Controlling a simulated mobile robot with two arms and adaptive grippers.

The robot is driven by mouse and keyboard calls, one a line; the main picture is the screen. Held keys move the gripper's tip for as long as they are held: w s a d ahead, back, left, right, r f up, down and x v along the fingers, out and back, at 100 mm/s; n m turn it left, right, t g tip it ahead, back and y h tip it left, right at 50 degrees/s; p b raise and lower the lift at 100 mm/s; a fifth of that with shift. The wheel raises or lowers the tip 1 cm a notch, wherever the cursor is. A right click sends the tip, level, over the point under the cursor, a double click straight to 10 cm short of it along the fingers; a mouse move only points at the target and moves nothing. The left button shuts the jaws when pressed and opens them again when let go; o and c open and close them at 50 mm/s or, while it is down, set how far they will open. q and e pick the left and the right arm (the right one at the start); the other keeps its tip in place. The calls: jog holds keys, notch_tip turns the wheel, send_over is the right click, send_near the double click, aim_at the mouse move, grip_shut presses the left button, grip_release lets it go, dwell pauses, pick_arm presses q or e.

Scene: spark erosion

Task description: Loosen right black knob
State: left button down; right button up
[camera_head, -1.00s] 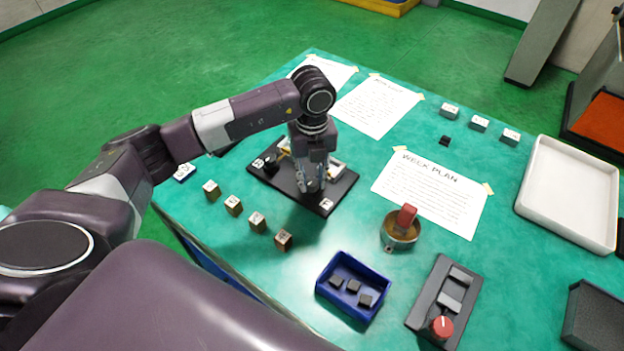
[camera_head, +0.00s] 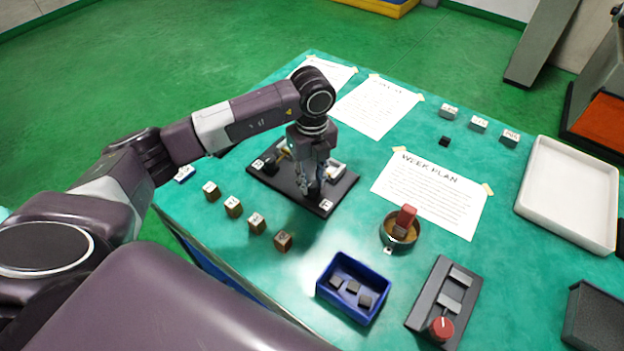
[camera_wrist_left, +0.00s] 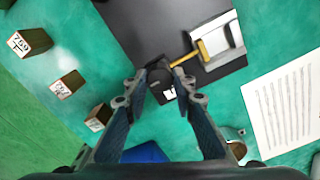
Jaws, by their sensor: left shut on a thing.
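A black fixture plate (camera_head: 341,189) lies on the green table, carrying a left black knob (camera_head: 270,166) and a right black knob (camera_head: 314,190). My left gripper (camera_head: 313,187) points down over the plate's near right end. In the left wrist view, its two fingertips (camera_wrist_left: 160,77) are shut on the right black knob (camera_wrist_left: 158,71), one on each side. The knob is partly hidden by the fingers in the head view. A brass-coloured bar and a metal block (camera_wrist_left: 218,46) sit beside it on the plate. My right gripper is out of view.
Several small labelled blocks (camera_head: 257,222) stand left of the plate. A blue bin (camera_head: 338,304) with dark pieces, a round pot (camera_head: 390,238) with a red-handled item, and a grey switch box (camera_head: 425,302) lie toward the front. Taped papers (camera_head: 437,192) lie to the right.

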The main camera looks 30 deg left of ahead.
aim_at(312, 183)
pick_arm(q)
jog(key=c, duration=1.6)
grip_release()
jog(key=shift+r, duration=0.1)
notch_tip(312, 183, up, 12)
